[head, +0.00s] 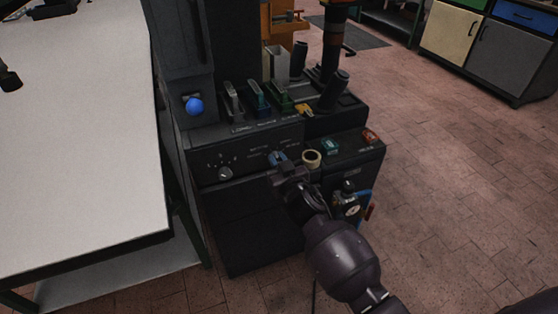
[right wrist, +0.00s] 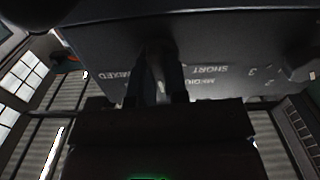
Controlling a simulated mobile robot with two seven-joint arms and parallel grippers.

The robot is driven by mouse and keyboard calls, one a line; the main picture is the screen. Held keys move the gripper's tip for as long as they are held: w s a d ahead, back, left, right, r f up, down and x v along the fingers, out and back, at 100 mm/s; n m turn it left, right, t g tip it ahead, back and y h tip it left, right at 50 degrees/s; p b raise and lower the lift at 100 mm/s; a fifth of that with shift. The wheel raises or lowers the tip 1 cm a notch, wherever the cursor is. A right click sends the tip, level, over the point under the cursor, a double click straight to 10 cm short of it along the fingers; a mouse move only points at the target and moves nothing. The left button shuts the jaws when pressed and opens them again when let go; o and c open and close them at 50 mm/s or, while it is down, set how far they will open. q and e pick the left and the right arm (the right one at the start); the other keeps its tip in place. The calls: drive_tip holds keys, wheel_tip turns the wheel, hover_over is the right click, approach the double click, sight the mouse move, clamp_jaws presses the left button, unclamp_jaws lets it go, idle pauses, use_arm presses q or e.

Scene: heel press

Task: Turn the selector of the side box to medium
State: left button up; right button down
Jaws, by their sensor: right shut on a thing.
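The side box is the dark box (head: 213,147) with a labelled front panel, at the centre of the head view. My right gripper (head: 282,165) is at the right part of this panel. In the right wrist view its two fingers (right wrist: 160,88) are shut on the selector (right wrist: 157,66), a small pale lever partly hidden between them. The words MIXED, MEDIUM and SHORT show upside down on the panel (right wrist: 225,40); MEDIUM is partly covered. I cannot tell exactly which word the selector points to. A dark part at the left edge may be my left gripper (head: 9,79); its fingers are unclear.
A round knob (head: 225,173) with scale marks is left of my right gripper. Several levers and a blue ball (head: 194,105) are above the panel. A beige ring (head: 311,158) is close to the gripper. A white table (head: 80,130) stands left; the floor at right is clear.

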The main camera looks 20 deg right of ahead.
drive_tip(key=shift+n, duration=1.2)
drive_tip(key=c, duration=1.1)
unclamp_jaws()
drive_tip(key=shift+c, duration=0.2)
drive_tip(key=shift+s, duration=0.1)
drive_tip(key=s+p, duration=0.1)
drive_tip(key=s, duration=0.9)
drive_tip(key=shift+s+d+p, duration=0.15)
drive_tip(key=shift+s+p, duration=0.15)
drive_tip(key=shift+p, duration=0.1)
